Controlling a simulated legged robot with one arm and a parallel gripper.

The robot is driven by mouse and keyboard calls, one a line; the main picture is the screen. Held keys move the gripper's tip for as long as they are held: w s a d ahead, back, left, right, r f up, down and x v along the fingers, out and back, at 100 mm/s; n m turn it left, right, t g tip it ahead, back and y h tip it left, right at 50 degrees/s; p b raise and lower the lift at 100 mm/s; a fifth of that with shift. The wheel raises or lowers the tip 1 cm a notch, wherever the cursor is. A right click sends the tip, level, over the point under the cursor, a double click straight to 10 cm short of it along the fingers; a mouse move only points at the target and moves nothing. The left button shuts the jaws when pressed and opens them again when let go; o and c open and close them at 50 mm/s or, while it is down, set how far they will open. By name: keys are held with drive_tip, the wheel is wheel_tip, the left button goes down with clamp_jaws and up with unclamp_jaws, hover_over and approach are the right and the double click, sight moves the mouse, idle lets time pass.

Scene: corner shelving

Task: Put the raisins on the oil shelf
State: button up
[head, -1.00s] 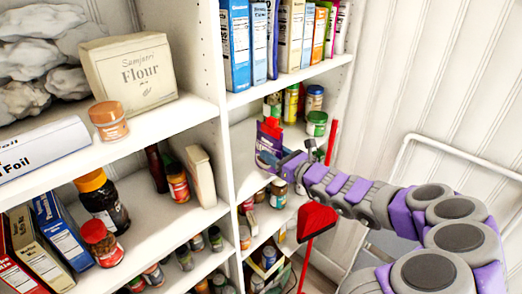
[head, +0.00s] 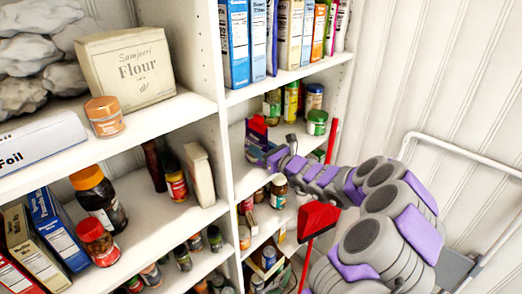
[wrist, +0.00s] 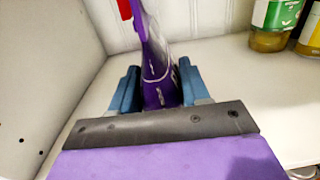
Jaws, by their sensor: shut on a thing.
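The raisins are most likely the purple bag with a red top (head: 255,139), at the left end of a middle shelf (head: 240,180) in the right-hand shelving. My gripper (head: 270,156) reaches in from the right and is shut on the bag. In the wrist view the purple bag (wrist: 155,55) stands upright between my blue fingers (wrist: 158,90), above or on the white shelf surface. The bag's lower end is hidden by my gripper, so I cannot tell whether it touches the shelf. Several bottles and jars (head: 293,101) stand on the same shelf, right of the bag.
A white side wall (wrist: 40,75) is close on the left of my gripper. A green-labelled jar (wrist: 273,22) stands at the right, apart from the bag. Cereal-like boxes (head: 235,45) fill the shelf above. A red broom or dustpan (head: 317,218) stands before the lower shelves.

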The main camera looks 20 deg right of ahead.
drive_tip(key=shift+a, duration=0.4)
drive_tip(key=o, duration=1)
drive_tip(key=shift+a, duration=0.15)
drive_tip(key=shift+c, duration=0.2)
drive_tip(key=shift+o, duration=1.4)
drive_tip(key=shift+d, duration=0.45)
drive_tip(key=p+v, duration=0.1)
drive_tip(key=v, duration=1.1)
drive_tip(key=shift+a, duration=0.15)
